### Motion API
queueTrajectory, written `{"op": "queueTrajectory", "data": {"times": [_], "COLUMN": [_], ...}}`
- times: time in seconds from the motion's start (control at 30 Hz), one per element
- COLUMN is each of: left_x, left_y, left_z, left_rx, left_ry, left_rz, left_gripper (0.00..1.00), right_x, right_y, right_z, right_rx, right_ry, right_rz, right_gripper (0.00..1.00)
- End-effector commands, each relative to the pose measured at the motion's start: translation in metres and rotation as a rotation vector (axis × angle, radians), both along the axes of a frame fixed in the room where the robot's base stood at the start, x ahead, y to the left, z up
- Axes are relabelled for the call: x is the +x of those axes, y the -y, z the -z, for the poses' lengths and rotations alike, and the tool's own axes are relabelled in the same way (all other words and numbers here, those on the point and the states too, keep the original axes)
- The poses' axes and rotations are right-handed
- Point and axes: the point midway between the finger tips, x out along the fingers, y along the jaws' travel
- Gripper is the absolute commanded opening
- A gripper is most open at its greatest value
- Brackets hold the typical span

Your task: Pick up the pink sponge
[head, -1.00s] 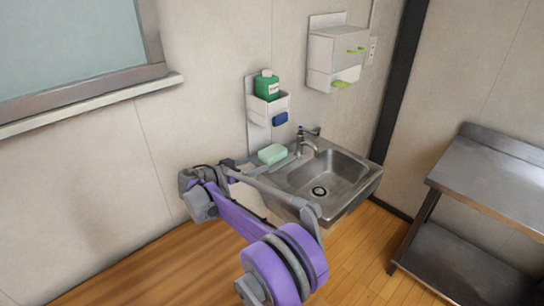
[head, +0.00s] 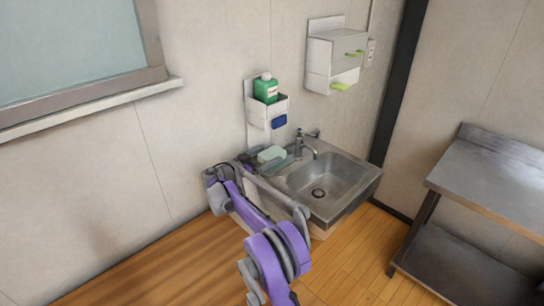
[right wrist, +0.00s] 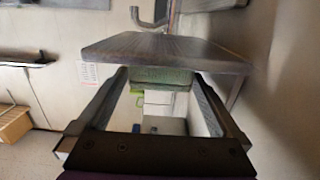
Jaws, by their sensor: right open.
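I see no pink sponge; the sponge-like block (head: 271,153) is pale green and lies on the ledge at the left of the sink in the head view. My right gripper (head: 254,161) is at that ledge, just left of the block. In the right wrist view, its two fingers (right wrist: 160,82) are spread apart, and a green block edge (right wrist: 161,77) shows between their tips. I cannot tell whether the fingers touch the block. My left gripper is not in view.
The steel sink (head: 330,178) with its tap (head: 306,143) is right of the block. A white wall holder (head: 268,109) with a green bottle (head: 266,89) and a blue item (head: 279,121) hangs above. A steel table (head: 490,185) stands at the right.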

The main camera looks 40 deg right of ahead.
Motion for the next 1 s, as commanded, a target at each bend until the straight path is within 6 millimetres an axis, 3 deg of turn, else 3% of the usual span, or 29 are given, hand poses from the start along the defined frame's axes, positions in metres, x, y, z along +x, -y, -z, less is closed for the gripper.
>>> {"op": "queueTrajectory", "data": {"times": [0.17,0.4,0.8,1.0], "left_x": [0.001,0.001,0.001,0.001], "left_y": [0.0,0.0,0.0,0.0], "left_z": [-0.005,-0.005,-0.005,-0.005], "left_rx": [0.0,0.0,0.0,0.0], "left_ry": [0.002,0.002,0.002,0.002], "left_rz": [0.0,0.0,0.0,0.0], "left_gripper": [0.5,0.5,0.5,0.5], "right_x": [0.002,0.002,0.002,0.002], "right_y": [0.026,0.029,0.029,0.029], "right_z": [0.001,0.003,0.003,0.003], "right_rx": [0.0,0.0,0.001,0.001], "right_ry": [0.0,0.0,0.0,0.0], "right_rz": [0.002,0.0,0.0,0.0], "right_gripper": [1.0,1.0,0.3,0.29]}}
